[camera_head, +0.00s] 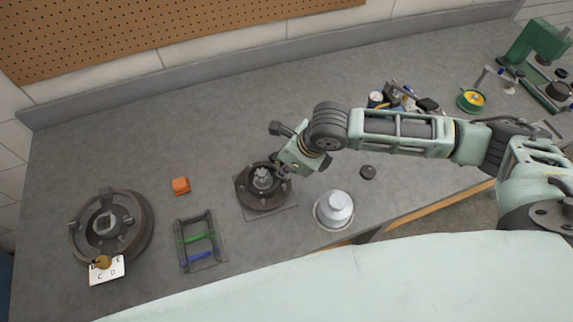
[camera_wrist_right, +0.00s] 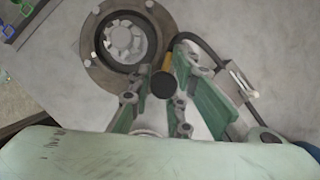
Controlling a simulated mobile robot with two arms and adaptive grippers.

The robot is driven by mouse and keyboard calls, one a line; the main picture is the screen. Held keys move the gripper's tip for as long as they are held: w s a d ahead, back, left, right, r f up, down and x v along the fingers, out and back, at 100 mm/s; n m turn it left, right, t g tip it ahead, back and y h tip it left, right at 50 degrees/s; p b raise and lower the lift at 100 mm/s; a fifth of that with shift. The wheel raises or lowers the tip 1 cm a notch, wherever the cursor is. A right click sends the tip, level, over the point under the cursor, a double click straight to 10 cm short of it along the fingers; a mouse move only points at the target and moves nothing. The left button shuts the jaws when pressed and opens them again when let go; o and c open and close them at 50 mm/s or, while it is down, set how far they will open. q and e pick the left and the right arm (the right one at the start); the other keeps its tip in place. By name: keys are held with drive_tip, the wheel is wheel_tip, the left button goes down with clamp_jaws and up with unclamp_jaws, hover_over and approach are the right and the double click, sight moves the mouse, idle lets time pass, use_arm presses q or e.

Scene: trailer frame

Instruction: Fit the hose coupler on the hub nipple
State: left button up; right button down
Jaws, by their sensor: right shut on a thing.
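The hub (camera_head: 262,187) stands on a square grey plate on the bench, with a metal castle-shaped centre; it also shows in the right wrist view (camera_wrist_right: 98,72). My right gripper (camera_head: 283,165) is low at the hub's upper right edge. In the right wrist view, my right gripper (camera_wrist_right: 160,86) is shut on the hose coupler (camera_wrist_right: 165,66), which has a brass-yellow band and a round black end. A black hose (camera_wrist_right: 207,62) curves away to the right. The coupler appears beside the hub's rim; whether they touch, I cannot tell. I cannot make out the nipple. My left gripper is out of view.
A dark drum (camera_head: 140,230) with a lettered tag (camera_head: 106,270) lies at left. Tools crowd the back right.

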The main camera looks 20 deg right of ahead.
drive_tip(key=shift+s+d+f, duration=0.15)
drive_tip(key=shift+s+f, duration=0.5)
drive_tip(key=shift+f, duration=0.25)
drive_tip(key=c, duration=2)
unclamp_jaws()
drive_tip(key=o, duration=0.4)
drive_tip(key=shift+w+a+f+g, duration=0.15)
drive_tip(key=shift+w+a+g, duration=0.05)
drive_tip(key=shift+w+g, duration=0.15)
drive_tip(key=shift+o, duration=0.2)
drive_tip(key=shift+w, duration=0.4)
drive_tip(key=shift+s+d+r, duration=0.15)
drive_tip(key=shift+r, duration=0.15)
drive_tip(key=o, duration=0.4)
